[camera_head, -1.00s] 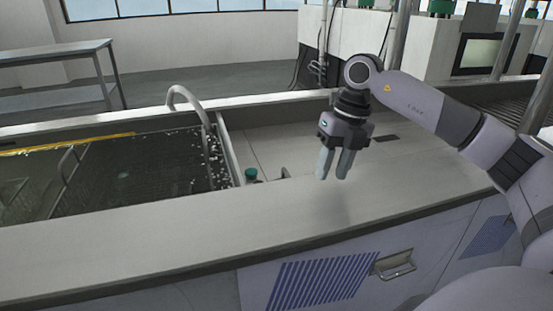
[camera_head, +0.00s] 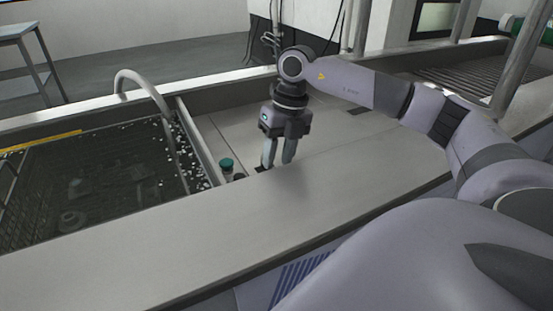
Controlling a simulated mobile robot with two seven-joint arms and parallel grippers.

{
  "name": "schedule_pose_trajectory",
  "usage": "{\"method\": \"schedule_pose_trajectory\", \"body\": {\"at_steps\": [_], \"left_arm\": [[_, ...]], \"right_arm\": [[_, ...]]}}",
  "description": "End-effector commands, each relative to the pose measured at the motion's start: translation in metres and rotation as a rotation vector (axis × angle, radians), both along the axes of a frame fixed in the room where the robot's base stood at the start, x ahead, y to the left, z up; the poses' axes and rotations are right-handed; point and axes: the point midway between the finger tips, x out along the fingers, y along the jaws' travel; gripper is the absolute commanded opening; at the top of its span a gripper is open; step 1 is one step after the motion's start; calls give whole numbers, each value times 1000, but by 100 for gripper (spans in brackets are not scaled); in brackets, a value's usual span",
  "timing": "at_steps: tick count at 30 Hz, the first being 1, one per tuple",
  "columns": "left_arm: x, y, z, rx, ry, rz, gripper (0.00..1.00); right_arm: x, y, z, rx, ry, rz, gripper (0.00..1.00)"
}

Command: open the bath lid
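A pale flat panel (camera_head: 235,122), which looks like the bath lid, lies in the recess right of the dark tank and appears shut. A small dark part (camera_head: 262,168), perhaps its handle, shows low at the front of the recess, partly behind a finger of my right gripper. My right gripper (camera_head: 278,164) points down with its two fingers apart and nothing visible between them. Its tips are close to the dark part; I cannot tell whether they touch it. My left gripper is out of view.
The dark mesh-like tank (camera_head: 95,180) with white specks lies at left, with a curved grey pipe (camera_head: 140,78) at its edge. A green-capped knob (camera_head: 226,164) stands left of the gripper. The front ledge (camera_head: 200,235) is clear. A grey table (camera_head: 25,60) stands far left.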

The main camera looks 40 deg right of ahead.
Motion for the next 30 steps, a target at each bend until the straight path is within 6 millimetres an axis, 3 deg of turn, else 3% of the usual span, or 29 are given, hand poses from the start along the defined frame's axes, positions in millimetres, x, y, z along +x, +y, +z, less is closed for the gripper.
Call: {"method": "schedule_pose_trajectory", "body": {"at_steps": [4,12,16,30], "left_arm": [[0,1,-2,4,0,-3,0],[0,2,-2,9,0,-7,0],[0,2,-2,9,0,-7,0],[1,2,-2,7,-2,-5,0]], "right_arm": [[0,2,-12,1,2,0,37],[1,3,-13,1,0,1,37],[1,3,-13,1,0,1,0],[1,3,-13,1,0,1,0]]}}
